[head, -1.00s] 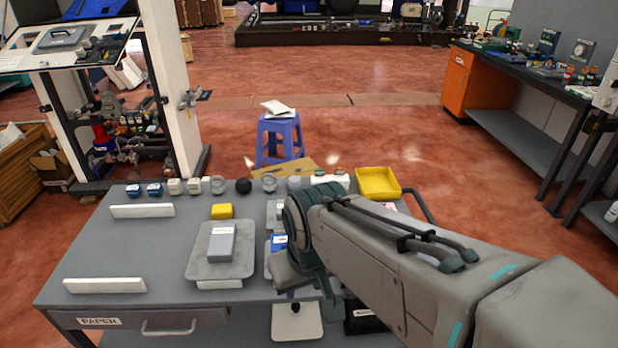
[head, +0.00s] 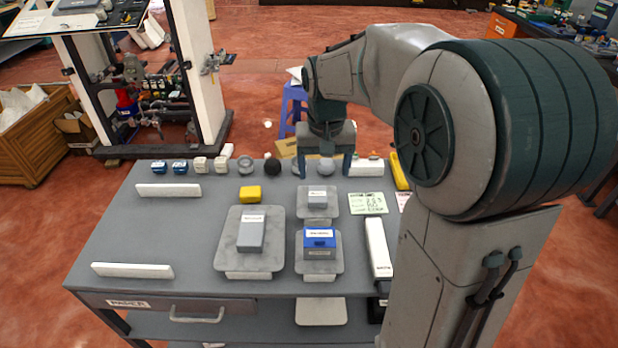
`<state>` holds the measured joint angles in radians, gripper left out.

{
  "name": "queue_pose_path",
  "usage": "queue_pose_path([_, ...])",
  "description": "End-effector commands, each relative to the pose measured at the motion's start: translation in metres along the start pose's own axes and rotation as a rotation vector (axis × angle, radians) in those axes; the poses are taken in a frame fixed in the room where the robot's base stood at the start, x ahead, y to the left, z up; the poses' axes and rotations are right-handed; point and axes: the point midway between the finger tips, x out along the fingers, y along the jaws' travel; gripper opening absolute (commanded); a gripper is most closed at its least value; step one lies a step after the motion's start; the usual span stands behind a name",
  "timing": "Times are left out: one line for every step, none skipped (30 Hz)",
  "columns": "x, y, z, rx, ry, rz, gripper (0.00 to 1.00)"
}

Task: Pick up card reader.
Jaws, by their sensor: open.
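Three labelled boxes on grey plates could include the card reader, but the labels are too small to read. A grey box (head: 252,233) lies on the large left plate (head: 232,260). A blue-topped box (head: 319,243) sits on the front right plate (head: 334,268). A small grey box (head: 317,197) sits on the plate behind it (head: 330,208). My gripper (head: 326,172) points down, open and empty, over the table's back edge, behind the small grey box. A grey round part (head: 326,169) shows between its fingers; whether they touch it is unclear.
A row of small parts, including a black ball (head: 272,168), lines the back edge. A yellow block (head: 250,194), white bars (head: 168,190), a long white box (head: 378,249) and a green card (head: 368,203) lie on the table (head: 190,240). Its left middle is clear.

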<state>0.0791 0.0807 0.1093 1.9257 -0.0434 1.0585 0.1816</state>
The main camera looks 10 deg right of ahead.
Motion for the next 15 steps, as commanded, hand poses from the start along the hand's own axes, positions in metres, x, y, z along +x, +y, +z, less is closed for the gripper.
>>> queue_pose_path([0.002, -0.003, -0.015, 0.009, -0.016, -0.002, 0.73])
queue_pose_path([0.004, -0.004, -0.022, 0.014, -0.024, -0.002, 0.73])
queue_pose_path([0.007, -0.006, -0.032, 0.021, -0.034, -0.004, 0.73])
queue_pose_path([0.009, -0.007, -0.038, 0.026, -0.04, -0.005, 0.73])
queue_pose_path([0.011, -0.007, -0.045, 0.032, -0.045, -0.006, 0.73])
queue_pose_path([0.013, -0.009, -0.052, 0.038, -0.053, -0.007, 0.73])
queue_pose_path([0.016, -0.01, -0.057, 0.042, -0.059, -0.008, 0.73])
queue_pose_path([0.017, -0.011, -0.061, 0.045, -0.063, -0.009, 0.73])
queue_pose_path([0.019, -0.011, -0.066, 0.05, -0.068, -0.01, 0.73])
queue_pose_path([0.021, -0.012, -0.069, 0.053, -0.071, -0.011, 0.73])
queue_pose_path([0.022, -0.012, -0.072, 0.056, -0.074, -0.011, 0.73])
queue_pose_path([0.024, -0.013, -0.075, 0.059, -0.077, -0.012, 0.73])
queue_pose_path([0.025, -0.013, -0.076, 0.061, -0.079, -0.013, 0.73])
queue_pose_path([0.026, -0.013, -0.078, 0.063, -0.081, -0.013, 0.73])
queue_pose_path([0.029, -0.013, -0.078, 0.064, -0.083, -0.013, 0.73])
